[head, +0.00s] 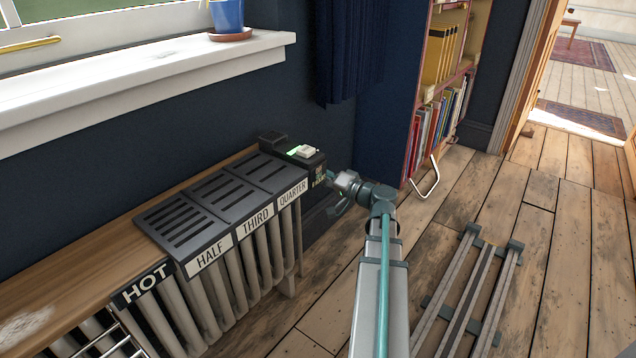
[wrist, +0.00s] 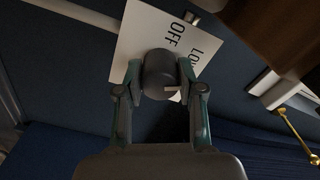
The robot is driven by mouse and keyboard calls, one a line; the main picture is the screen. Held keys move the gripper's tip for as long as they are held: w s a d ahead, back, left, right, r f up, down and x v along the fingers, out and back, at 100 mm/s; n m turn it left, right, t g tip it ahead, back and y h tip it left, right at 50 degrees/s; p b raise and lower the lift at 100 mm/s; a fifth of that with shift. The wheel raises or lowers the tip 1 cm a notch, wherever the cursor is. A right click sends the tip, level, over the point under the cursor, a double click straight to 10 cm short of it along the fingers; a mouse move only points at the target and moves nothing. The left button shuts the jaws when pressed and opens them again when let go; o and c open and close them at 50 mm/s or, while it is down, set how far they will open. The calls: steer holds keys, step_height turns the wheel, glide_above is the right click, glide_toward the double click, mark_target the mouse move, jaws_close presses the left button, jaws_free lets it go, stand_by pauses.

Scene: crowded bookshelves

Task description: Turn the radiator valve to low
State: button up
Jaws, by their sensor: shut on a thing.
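The radiator valve shows in the wrist view as a dark round knob (wrist: 157,66) in front of a white plate (wrist: 138,35). The plate reads OFF and, partly cut off, LO. A short pale mark on the knob lies at its lower right, beside the right finger, not at the lettering. My gripper (wrist: 160,84) has a finger on each side of the knob and is shut on it. In the head view my gripper (head: 336,186) is low by the far end of the radiator (head: 232,272). I cannot make out the knob in the head view.
Dark grilles labelled HALF, THIRD and QUARTER (head: 292,193) top the radiator, and a HOT label (head: 143,285) is nearer. A dark box (head: 307,160) stands near my gripper. A bookcase (head: 440,100) is behind, a metal rail frame (head: 470,295) lies right. Floor between is mostly clear.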

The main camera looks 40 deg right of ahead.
steer(key=shift+n+b, duration=0.35)
steer(key=shift+n, duration=0.15)
steer(key=o, duration=1.1)
steer(key=shift+o, duration=0.2)
steer(key=v, duration=1.2)
